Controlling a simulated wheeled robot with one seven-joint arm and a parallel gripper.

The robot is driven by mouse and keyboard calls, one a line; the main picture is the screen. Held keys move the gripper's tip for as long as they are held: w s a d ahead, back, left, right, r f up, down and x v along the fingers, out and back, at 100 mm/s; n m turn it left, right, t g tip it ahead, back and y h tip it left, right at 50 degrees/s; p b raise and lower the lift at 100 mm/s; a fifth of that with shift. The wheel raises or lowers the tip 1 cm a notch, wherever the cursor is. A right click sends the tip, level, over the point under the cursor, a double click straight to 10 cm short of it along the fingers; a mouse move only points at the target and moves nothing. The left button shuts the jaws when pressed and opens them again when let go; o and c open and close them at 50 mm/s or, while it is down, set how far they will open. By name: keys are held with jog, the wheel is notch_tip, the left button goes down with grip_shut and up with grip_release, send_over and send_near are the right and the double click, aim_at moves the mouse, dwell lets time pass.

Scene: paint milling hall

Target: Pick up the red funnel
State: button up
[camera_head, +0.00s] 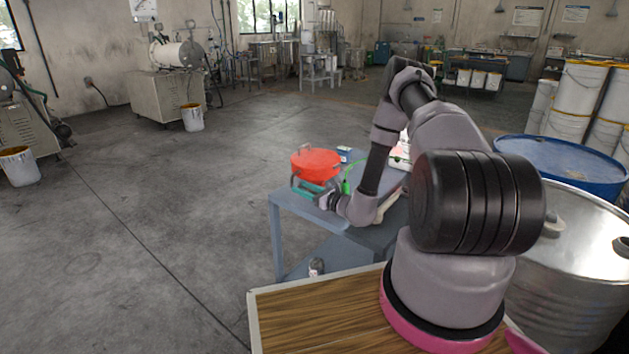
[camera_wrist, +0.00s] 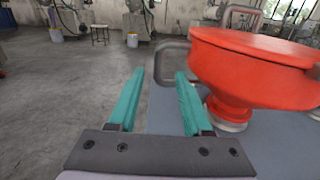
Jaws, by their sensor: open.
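The red funnel (camera_wrist: 252,75) is wide and round at the top with a narrower neck below. In the wrist view it stands upright at the right, its foot on or just above the blue-grey cart top (camera_wrist: 225,145). In the head view the red funnel (camera_head: 316,163) is at the cart's far left end. The funnel is to the right of the right finger, outside the jaws. In the head view my gripper (camera_head: 308,186) is just in front of the funnel and hides its lower part.
The cart (camera_head: 275,205) also bears a dark blue box (camera_head: 345,153) and a green bottle (camera_head: 346,187) near my forearm. A grey tube handle (camera_wrist: 172,62) stands behind the fingers. A blue drum (camera_head: 565,160) is at the right. The floor at left is open.

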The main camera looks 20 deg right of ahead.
aim_at(292, 184)
jog(key=x, duration=0.5)
jog(key=shift+a, duration=0.2)
grip_shut()
dwell(1.1)
